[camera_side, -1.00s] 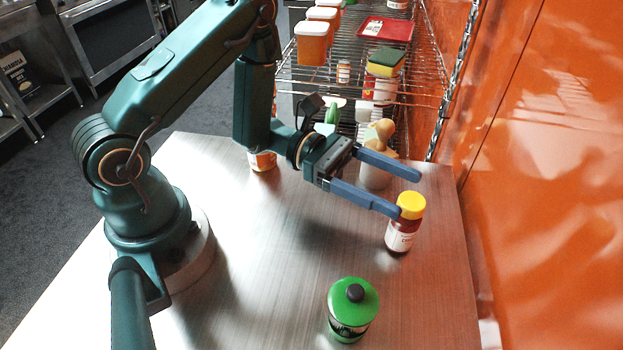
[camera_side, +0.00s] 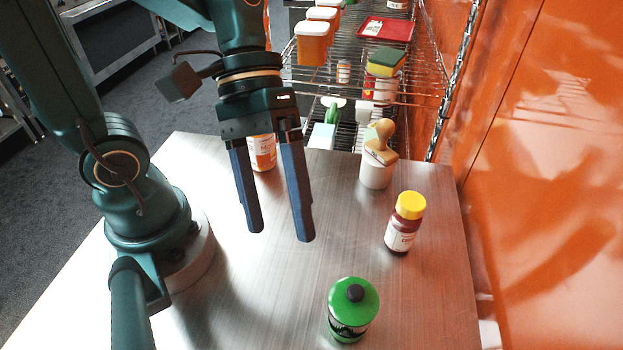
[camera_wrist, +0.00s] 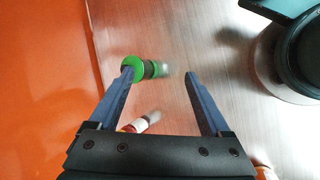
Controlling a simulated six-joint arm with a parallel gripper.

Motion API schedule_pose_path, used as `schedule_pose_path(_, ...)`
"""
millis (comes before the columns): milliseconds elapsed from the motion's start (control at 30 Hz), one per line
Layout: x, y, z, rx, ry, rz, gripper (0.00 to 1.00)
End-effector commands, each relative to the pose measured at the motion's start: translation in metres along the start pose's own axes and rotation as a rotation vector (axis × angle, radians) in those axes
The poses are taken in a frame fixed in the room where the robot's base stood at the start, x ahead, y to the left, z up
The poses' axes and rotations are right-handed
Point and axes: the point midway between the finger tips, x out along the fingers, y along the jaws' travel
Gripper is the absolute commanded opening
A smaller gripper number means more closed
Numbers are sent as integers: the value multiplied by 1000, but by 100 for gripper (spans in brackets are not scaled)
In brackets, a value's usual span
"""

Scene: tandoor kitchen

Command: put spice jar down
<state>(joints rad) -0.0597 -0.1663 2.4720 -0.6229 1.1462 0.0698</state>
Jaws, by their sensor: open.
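A jar with a yellow lid, dark red contents and a white label, seemingly the spice jar (camera_side: 403,232), stands upright on the table. It also shows small between my fingers in the wrist view, where the jar (camera_wrist: 138,124) is partly blurred. My gripper (camera_side: 280,234) is open and empty, pointing down over the middle of the table, to the left of the jar and apart from it. In the wrist view its fingers (camera_wrist: 159,73) are spread with nothing held.
A green-lidded canister (camera_side: 353,310) stands at the front. A white crock (camera_side: 376,174) with a wooden-handled item stands at the back right. An orange-labelled jar (camera_side: 263,152) is partly behind my gripper. A wire rack (camera_side: 430,88) stands behind the table. An orange wall is right.

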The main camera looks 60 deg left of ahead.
Motion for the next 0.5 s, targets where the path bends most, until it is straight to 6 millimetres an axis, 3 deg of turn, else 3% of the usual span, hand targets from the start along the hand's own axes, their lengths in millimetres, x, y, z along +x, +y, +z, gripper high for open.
schedule_pose_path(200, -34, -39, -22, 287, 410, -264, 82)
schedule_pose_path(500, -77, -56, -41, 458, 728, -444, 82)
